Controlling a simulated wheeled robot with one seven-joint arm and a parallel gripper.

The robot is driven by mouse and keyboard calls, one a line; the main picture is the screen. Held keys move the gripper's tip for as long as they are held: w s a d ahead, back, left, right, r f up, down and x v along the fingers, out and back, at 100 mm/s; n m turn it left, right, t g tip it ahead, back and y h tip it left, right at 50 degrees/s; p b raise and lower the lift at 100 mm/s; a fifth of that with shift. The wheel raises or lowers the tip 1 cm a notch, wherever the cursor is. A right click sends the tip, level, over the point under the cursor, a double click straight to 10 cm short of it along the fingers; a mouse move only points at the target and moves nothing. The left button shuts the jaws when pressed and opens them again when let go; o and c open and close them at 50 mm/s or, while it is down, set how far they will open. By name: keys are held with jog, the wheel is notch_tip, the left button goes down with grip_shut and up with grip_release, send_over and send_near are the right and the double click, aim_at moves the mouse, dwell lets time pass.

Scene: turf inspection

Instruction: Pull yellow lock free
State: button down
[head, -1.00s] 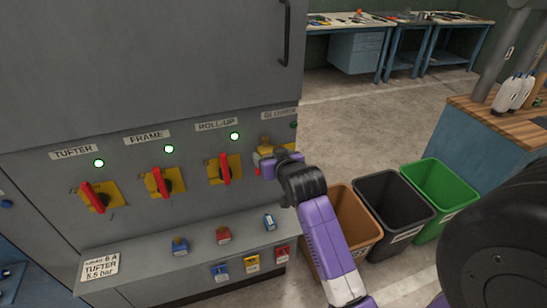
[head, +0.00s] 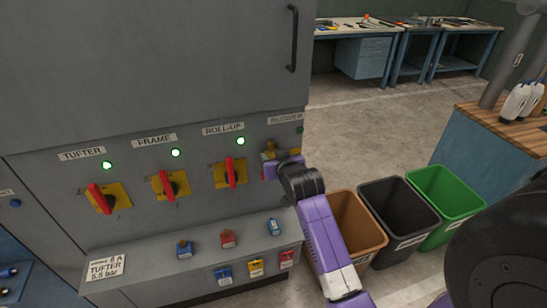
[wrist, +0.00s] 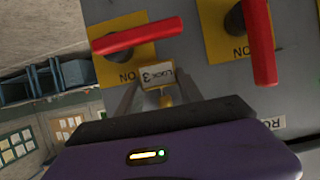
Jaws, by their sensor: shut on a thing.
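My gripper (head: 272,170) is at the right end of the grey cabinet front, just below the BLOWER switch (head: 268,151). In the wrist view my gripper (wrist: 160,98) has its fingers closed around a small yellow lock (wrist: 167,99) with a pale tag reading LOCK 3 (wrist: 158,74). The lock is right beside the BLOWER switch's yellow plate (wrist: 146,53) and red handle (wrist: 137,36). I cannot tell whether its shackle is still through the switch. In the head view my gripper hides the lock.
The TUFTER (head: 97,198), FRAME (head: 166,184) and ROLL-UP (head: 230,171) switches line the cabinet under green lamps. A ledge (head: 140,254) below carries blue and red locks. Brown (head: 372,236), black (head: 414,220) and green (head: 460,205) bins stand right of it.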

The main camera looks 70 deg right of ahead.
jog(key=c, duration=1.4)
grip_release()
jog(key=c, duration=0.7)
jog(key=shift+c, duration=0.2)
jog(key=shift+s+a, duration=0.3)
jog(key=shift+s+a+p, duration=0.2)
jog(key=shift+a+p, duration=0.1)
jog(key=shift+s+a, duration=0.45)
jog(key=shift+a, duration=0.05)
jog(key=shift+s+a+p, duration=0.2)
jog(key=shift+a+p, duration=0.05)
jog(key=shift+p, duration=0.1)
jog(key=shift+s+a+r, duration=0.1)
jog(key=shift+a, duration=0.05)
jog(key=shift+s+a+p, duration=0.65)
jog(key=shift+s+a, duration=1)
jog(key=shift+a, duration=0.2)
